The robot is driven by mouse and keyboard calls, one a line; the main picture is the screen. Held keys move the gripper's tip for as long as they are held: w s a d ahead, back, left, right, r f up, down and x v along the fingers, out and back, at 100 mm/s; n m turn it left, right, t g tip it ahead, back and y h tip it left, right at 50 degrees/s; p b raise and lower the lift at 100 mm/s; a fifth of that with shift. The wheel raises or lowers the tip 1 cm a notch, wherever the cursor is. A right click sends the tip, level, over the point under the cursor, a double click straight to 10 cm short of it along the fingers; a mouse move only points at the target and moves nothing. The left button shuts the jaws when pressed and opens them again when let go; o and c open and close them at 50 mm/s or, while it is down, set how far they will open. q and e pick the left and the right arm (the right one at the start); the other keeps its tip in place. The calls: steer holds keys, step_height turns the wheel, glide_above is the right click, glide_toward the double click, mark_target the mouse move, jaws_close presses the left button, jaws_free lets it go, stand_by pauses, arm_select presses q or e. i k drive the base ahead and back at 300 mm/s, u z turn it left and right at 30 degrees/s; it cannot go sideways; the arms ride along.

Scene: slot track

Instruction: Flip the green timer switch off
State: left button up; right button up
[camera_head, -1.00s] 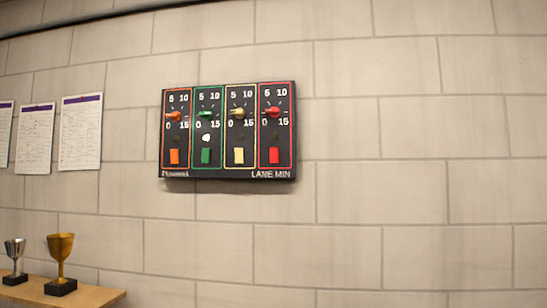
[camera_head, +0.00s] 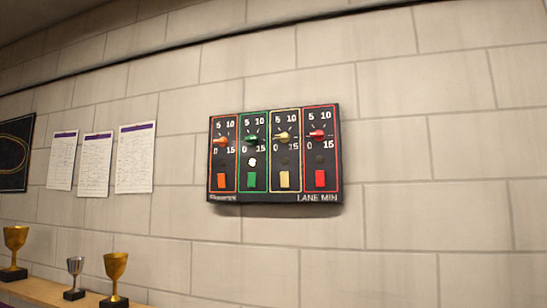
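A dark timer panel (camera_head: 231,197) is fixed to the wall near the middle of the head view. It has orange, green, cream and red columns, each with a dial on top and a rocker switch below. The green switch (camera_head: 252,180) is in the second column from the left. The white lamp (camera_head: 252,162) above it is lit, while the lamps of the other columns look dark. The green dial (camera_head: 251,139) sits above that lamp. Whether the green switch is tilted up or down is too small to tell. Neither of my grippers is in view.
Several paper sheets (camera_head: 135,158) hang on the wall left of the panel, with a dark framed board (camera_head: 14,153) beyond them. Trophies, including a gold cup (camera_head: 115,268), stand on a wooden shelf (camera_head: 88,299) at lower left. The wall around the panel is bare.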

mark_target(251, 182)
steer(key=k, duration=1.3)
steer(key=z, duration=0.6)
steer(key=i, duration=1.3)
steer(key=u, duration=0.2)
